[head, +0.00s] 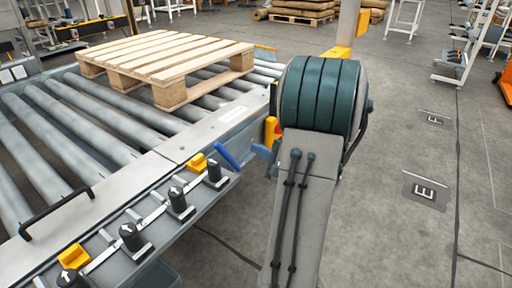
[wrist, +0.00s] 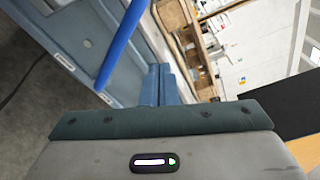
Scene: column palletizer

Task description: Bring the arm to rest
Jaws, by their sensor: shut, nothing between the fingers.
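My gripper (wrist: 160,84) shows in the wrist view with its two blue fingers side by side, shut and empty. In the head view my arm reaches forward to the right of the roller conveyor (head: 215,130). Part of my gripper (head: 262,152) shows there in blue beside the conveyor's edge, mostly hidden by the arm. A blue bar (head: 227,156) slants next to it, and a blue bar (wrist: 122,45) also crosses the upper left of the wrist view. I cannot tell whether the gripper touches anything.
A wooden pallet (head: 165,58) lies on the rollers. Black knobs (head: 130,237) line the conveyor's near side, with yellow blocks (head: 73,256) among them. White stands (head: 455,60) and stacked sacks (head: 300,8) are farther back.

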